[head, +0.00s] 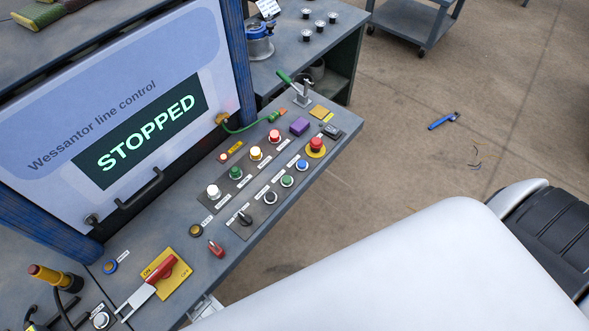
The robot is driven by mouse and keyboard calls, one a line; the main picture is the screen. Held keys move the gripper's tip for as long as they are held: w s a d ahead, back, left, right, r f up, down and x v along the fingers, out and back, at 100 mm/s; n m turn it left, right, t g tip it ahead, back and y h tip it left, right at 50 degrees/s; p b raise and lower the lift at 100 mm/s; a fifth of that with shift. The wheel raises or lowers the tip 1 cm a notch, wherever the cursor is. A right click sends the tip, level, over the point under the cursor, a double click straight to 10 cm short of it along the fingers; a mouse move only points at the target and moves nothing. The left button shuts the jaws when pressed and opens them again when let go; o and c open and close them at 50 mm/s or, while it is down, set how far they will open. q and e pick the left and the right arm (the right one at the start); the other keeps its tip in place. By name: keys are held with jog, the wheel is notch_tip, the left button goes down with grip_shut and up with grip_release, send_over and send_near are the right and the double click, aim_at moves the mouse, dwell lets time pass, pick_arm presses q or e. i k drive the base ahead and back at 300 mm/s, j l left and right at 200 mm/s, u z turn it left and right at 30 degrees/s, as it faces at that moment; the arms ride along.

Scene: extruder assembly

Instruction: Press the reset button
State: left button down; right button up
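A sloped grey control panel (243,248) runs diagonally below a screen (135,105) that reads "STOPPED". Its front row holds a blue button (302,164), a green button (287,180) and a black button (270,197). Behind them stand red (274,136), yellow (256,153), green (235,172) and white (213,191) round pieces. Another blue-ringed button (110,267) sits at the lower left. The labels are too small to read, so I cannot tell which is the reset button. Neither gripper is in view.
A red emergency-type button (316,146) on yellow, a green-handled lever (293,85), a purple block (299,126) and a red ON/OFF handle (161,275) stick up from the panel. A blue tool (443,121) lies on the open floor.

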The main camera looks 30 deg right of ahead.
aim_at(302, 164)
jog(key=z, duration=0.95)
